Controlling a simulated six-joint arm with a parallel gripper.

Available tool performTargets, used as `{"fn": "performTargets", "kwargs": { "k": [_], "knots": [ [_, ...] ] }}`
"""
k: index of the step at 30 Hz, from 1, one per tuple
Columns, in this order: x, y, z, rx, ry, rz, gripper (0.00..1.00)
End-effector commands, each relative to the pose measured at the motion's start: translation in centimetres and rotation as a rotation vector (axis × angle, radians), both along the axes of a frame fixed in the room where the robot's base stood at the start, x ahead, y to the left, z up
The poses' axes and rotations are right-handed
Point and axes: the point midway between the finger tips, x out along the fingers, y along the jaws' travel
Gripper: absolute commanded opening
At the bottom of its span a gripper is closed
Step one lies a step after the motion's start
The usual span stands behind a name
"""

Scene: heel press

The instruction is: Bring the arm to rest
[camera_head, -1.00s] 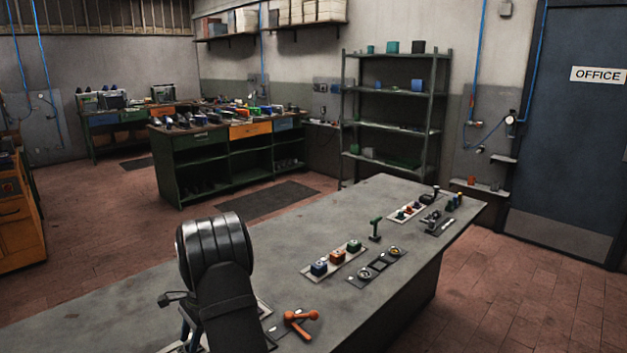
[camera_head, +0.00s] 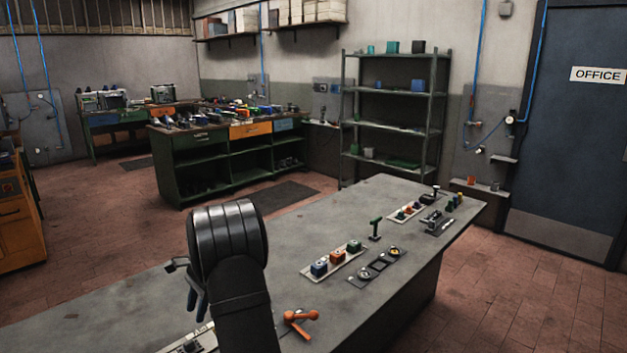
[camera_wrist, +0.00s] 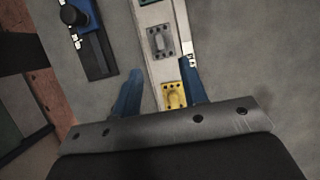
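My gripper (camera_wrist: 161,67) shows two blue fingers spread apart in the wrist view, with nothing held between them. Beyond them lies a pale strip (camera_wrist: 157,70) with a grey metal plate (camera_wrist: 161,42) and a yellow plate (camera_wrist: 174,96) on it. In the head view my arm stands over the near part of the grey bench (camera_head: 130,315). The blue fingers (camera_head: 196,293) hang at the left of my wrist, partly hidden by the arm, above the bench.
An orange handled part (camera_head: 299,322) lies on the bench just right of my arm. A blue and black device (camera_wrist: 84,35) shows in the wrist view.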

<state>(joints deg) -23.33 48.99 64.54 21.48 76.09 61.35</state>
Motion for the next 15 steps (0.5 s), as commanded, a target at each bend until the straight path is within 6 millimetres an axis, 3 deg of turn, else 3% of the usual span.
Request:
{"fn": "performTargets", "kwargs": {
  "k": [11,15],
  "knots": [
    [2.1,-2.1,7.1,0.001,-0.003,-0.001,0.4],
    [1.3,-1.4,4.7,-0.001,0.005,0.002,0.4]
  ]
}}
